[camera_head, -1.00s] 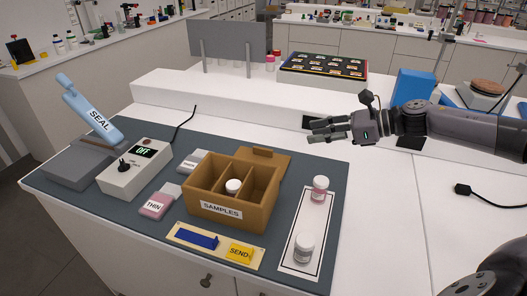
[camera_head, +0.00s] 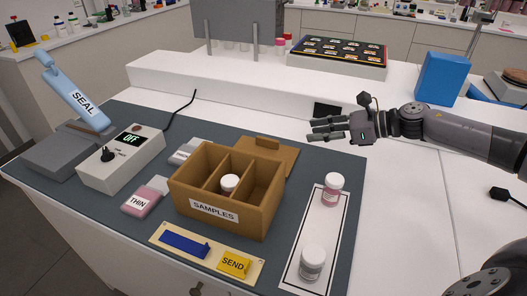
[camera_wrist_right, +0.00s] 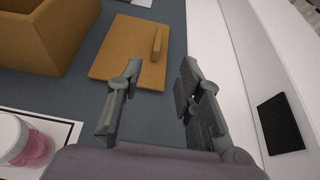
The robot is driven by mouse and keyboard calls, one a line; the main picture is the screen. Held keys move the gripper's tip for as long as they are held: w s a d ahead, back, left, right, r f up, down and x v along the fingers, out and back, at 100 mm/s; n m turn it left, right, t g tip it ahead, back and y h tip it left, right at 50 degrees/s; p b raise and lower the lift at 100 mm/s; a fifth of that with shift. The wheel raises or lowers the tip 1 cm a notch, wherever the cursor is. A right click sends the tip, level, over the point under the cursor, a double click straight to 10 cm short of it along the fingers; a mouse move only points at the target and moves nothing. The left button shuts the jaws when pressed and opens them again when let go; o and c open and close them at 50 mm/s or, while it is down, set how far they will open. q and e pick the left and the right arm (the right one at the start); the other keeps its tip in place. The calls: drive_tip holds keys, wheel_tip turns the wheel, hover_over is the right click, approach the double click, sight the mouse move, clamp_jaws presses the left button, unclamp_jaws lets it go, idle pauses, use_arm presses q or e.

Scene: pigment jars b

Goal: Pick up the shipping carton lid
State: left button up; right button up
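The shipping carton lid (camera_head: 268,151) is a flat brown panel with a raised handle strip. It lies on the dark mat behind the carton (camera_head: 245,214), which partly hides it in the head view. In the right wrist view the lid (camera_wrist_right: 123,55) lies flat, with its upright handle (camera_wrist_right: 156,45) near its right edge. My right gripper (camera_head: 312,130) is open and empty, above and to the right of the lid. In the wrist view its fingers (camera_wrist_right: 153,108) are spread apart, nearer the camera than the lid. My left gripper is not in view.
The carton marked SAMPLES has compartments, with a white-capped jar (camera_head: 230,183) inside. Two jars (camera_head: 332,189) (camera_head: 313,262) stand on a white strip at right. A sealer (camera_head: 73,92), control box (camera_head: 121,158) and SEND panel (camera_head: 234,262) share the mat. White counter at right is mostly clear.

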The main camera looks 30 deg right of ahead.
drive_tip(key=p, duration=0.4)
approach(270, 139)
drive_tip(key=w+a, duration=0.2)
drive_tip(key=shift+w+a+f, duration=0.2)
drive_tip(key=shift+w, duration=0.2)
drive_tip(key=shift+w+a+f, duration=0.3)
drive_tip(key=shift+w+f, duration=0.05)
drive_tip(key=shift+w+a, duration=0.2)
drive_tip(key=shift+a, duration=0.05)
drive_tip(key=p+x, duration=0.2)
drive_tip(key=x, duration=0.1)
drive_tip(key=shift+w+a+f, duration=0.1)
drive_tip(key=shift+a+f, duration=0.05)
drive_tip(key=shift+a, duration=0.15)
drive_tip(key=shift+w+a+f, duration=0.3)
drive_tip(key=shift+w, duration=0.05)
drive_tip(key=shift+d, duration=0.1)
drive_tip(key=shift+c, duration=0.5)
clamp_jaws()
